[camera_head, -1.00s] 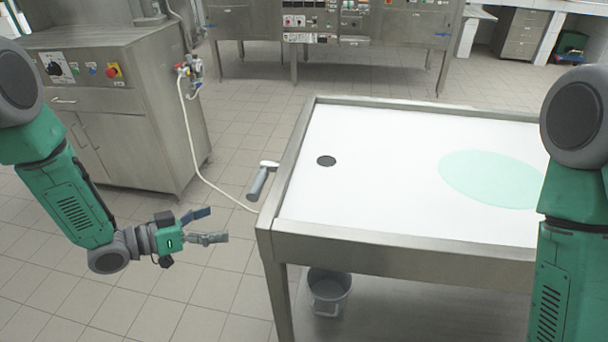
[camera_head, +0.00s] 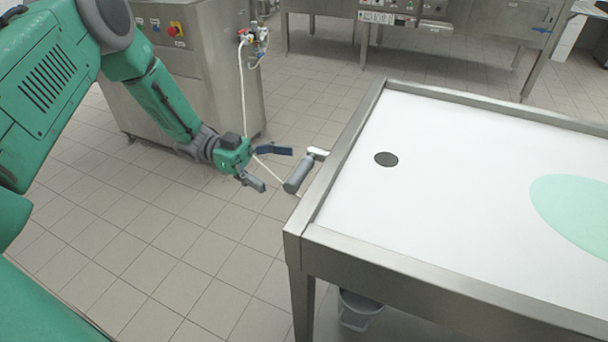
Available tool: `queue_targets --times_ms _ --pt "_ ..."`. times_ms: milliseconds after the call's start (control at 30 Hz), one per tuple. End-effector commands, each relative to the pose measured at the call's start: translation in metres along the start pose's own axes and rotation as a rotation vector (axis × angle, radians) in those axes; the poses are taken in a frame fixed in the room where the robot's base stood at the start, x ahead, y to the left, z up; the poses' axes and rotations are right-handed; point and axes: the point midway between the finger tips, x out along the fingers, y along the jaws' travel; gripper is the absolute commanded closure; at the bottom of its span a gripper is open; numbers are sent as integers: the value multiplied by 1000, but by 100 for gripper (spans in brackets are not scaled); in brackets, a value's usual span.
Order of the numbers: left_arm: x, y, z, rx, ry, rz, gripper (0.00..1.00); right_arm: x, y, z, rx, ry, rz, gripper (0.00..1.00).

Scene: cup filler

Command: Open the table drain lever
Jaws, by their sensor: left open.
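The drain lever (camera_head: 299,174) is a grey cylindrical handle on a short metal arm at the left edge of the table (camera_head: 335,165). The handle hangs down and to the left, outside the table rim. My left gripper (camera_head: 272,168) is open and empty, just left of the handle, with its fingers pointing toward it. A small gap seems to show between the fingers and the handle; I cannot tell the depth exactly. A dark round drain hole (camera_head: 386,159) shows in the white table top. My right gripper is out of the picture.
A pale green disc-shaped patch (camera_head: 575,212) lies on the table top at the right. A grey bucket (camera_head: 357,309) stands under the table. A steel cabinet (camera_head: 215,65) with a pale hose stands behind my left arm. The tiled floor left of the table is clear.

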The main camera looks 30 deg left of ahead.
Motion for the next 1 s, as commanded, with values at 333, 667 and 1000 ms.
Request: queue_targets --times_ms 333,667,1000 --pt "59 0 -1 0 -5 -1 10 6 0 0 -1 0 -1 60" --pt "63 0 0 -1 -3 -2 10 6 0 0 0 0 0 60" --pt "62 0 0 0 -4 -4 82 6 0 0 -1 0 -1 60"
